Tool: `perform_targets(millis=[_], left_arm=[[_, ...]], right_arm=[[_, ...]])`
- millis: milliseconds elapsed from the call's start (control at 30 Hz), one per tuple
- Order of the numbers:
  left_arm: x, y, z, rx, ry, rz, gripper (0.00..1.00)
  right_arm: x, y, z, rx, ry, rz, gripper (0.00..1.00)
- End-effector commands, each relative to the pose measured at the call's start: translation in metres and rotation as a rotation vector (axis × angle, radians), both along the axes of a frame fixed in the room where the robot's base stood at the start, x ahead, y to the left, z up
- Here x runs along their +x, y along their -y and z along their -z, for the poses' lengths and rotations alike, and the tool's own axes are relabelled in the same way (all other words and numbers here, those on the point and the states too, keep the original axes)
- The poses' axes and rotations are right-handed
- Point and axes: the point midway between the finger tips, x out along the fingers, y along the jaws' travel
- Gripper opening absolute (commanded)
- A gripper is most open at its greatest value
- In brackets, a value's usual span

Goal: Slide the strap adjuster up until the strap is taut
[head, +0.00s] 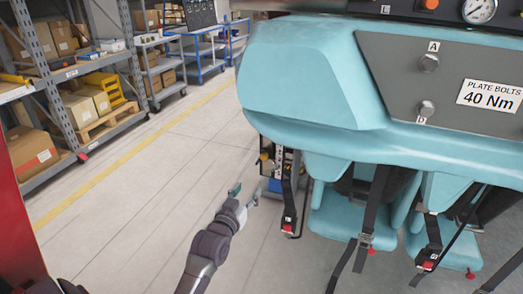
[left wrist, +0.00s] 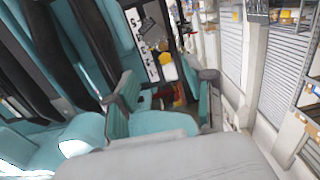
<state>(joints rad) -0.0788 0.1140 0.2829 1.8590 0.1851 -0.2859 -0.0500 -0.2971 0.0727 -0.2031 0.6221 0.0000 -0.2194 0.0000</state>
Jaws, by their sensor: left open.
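Several dark straps hang below the teal coaster car (head: 300,75). Similar hardware sits on the right strap (head: 433,235) and on the left strap (head: 288,195). I cannot tell which adjuster is meant or how taut each strap is. My left gripper (head: 246,193) is open and empty, left of the left strap and apart from it. My right gripper is not in view.
Teal seats (head: 335,222) hang under the car. A plate with bolts and a "40 Nm" label (head: 489,97) is on its front. A small cart (head: 280,170) stands behind the left strap. Shelves with boxes (head: 80,105) line the left; the floor between is clear.

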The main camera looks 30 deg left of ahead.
Motion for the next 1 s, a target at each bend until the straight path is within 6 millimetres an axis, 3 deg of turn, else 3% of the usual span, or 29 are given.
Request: perform_targets(millis=[67,167,467,700,1000], left_arm=[[-0.001,-0.003,-0.017,0.006,0.033,-0.005,0.54],[0.004,-0.005,-0.024,0.008,0.046,-0.007,0.54],[0.056,-0.018,-0.025,0.009,0.046,-0.008,0.54],[0.103,-0.029,-0.024,0.009,0.044,-0.008,0.54],[0.131,-0.036,-0.022,0.009,0.044,-0.007,0.54]], right_arm=[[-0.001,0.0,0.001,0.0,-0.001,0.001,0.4],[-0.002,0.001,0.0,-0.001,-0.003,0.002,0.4],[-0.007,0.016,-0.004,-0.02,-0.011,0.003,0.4],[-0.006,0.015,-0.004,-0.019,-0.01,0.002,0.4],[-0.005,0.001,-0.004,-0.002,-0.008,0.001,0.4]])
